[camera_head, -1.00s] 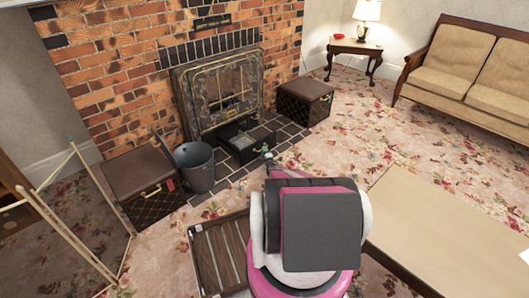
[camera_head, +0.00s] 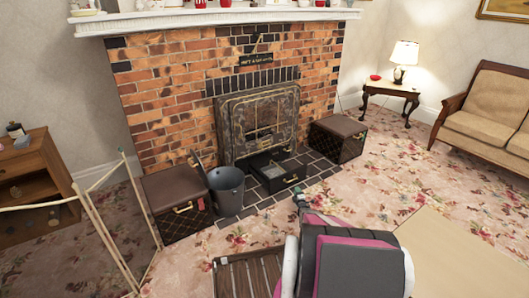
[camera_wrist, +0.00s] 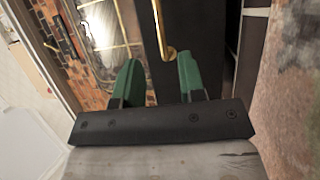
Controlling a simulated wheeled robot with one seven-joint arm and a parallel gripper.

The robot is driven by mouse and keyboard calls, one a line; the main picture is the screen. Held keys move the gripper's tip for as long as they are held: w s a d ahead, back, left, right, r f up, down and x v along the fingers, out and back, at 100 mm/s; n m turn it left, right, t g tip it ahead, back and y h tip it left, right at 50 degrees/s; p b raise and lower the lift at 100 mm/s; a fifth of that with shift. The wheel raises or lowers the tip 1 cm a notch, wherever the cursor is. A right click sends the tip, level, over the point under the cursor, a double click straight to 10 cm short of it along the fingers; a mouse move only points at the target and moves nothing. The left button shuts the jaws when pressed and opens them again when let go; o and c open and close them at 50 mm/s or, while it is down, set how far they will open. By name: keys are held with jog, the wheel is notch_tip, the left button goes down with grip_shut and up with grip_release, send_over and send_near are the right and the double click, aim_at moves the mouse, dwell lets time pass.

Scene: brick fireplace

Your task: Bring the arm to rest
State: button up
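My gripper (camera_wrist: 160,78) shows in the wrist view with its two green fingers apart and nothing between them. In the head view, the tip of my gripper (camera_head: 300,200) shows small in front of the hearth, with my arm covering much of the area below it. A black box (camera_head: 285,182) with a brass handle sits low in front of the fireplace, beyond the gripper. In the wrist view, a dark panel with a brass handle (camera_wrist: 168,52) shows past the fingertips. I cannot tell from this view how far it is from them.
A grey bucket (camera_head: 227,190) stands left of the black box. Brown trunks (camera_head: 178,205) (camera_head: 338,138) flank the hearth. A slatted wooden piece (camera_head: 240,275) lies beside my arm, and a beige tabletop (camera_head: 445,255) is at right. A folding screen (camera_head: 120,215) stands left. Floral carpet is open at right.

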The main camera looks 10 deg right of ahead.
jog(key=s+a+r+m+g+h, duration=0.1)
jog(key=s+a+r+m+g, duration=0.3)
jog(key=r, duration=0.4)
jog(key=s+a+r+m+g, duration=0.2)
jog(key=s+a+r, duration=0.2)
jog(key=a+r, duration=0.4)
jog(key=s+a+r+m+g+h, duration=0.1)
jog(key=s+a+r+m+g, duration=0.25)
jog(key=r, duration=0.55)
jog(key=s+a+r+m+g+y, duration=0.1)
jog(key=s+a+r, duration=0.5)
jog(key=s, duration=0.6)
jog(key=s+a+r+m+g, duration=0.3)
jog(key=s+a+r+g, duration=0.3)
jog(key=s, duration=0.7)
jog(key=s+a+r+m+g+y, duration=0.1)
jog(key=s+a+r+m+g, duration=0.2)
jog(key=s+a+r, duration=0.3)
jog(key=s+r, duration=0.3)
jog(key=s, duration=0.4)
jog(key=shift+a+r+y, duration=0.3)
jog(key=shift+a, duration=0.1)
jog(key=shift+g, duration=0.25)
